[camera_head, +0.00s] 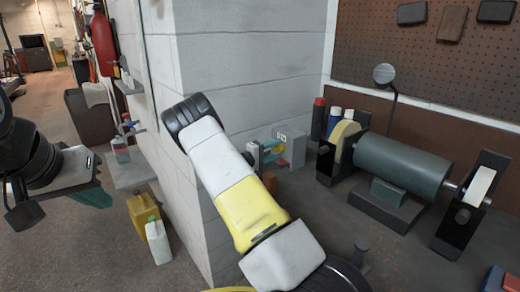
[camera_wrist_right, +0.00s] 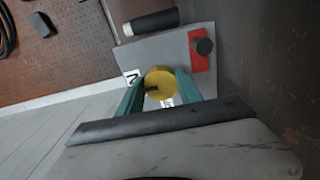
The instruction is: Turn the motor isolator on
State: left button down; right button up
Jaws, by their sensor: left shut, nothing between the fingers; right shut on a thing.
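The motor isolator is a grey box (camera_head: 294,147) on the bench against the white block wall, with a white label on its face. In the right wrist view its grey face (camera_wrist_right: 155,55) carries a round yellow knob (camera_wrist_right: 160,80) with a dark mark, white labels beside it, and a red plate with a black button (camera_wrist_right: 203,46). My right gripper (camera_wrist_right: 160,92) is shut on the yellow knob, one teal finger on each side; in the head view my right gripper (camera_head: 268,152) is at the box, partly hidden by my arm. My left gripper (camera_head: 97,197) is shut and empty at far left.
A bench grinder (camera_head: 405,165) stands on the bench right of the box, with bottles (camera_head: 333,122) behind. The pegboard (camera_head: 400,60) is at the back.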

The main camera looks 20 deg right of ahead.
jog(key=shift+f, duration=0.1)
jog(key=o, duration=1.4)
jog(key=shift+c, duration=0.2)
jog(key=shift+a, duration=0.15)
jog(key=v, duration=0.7)
jog(key=shift+s+a, duration=0.15)
jog(key=shift+a, duration=0.1)
jog(key=shift+a, duration=0.1)
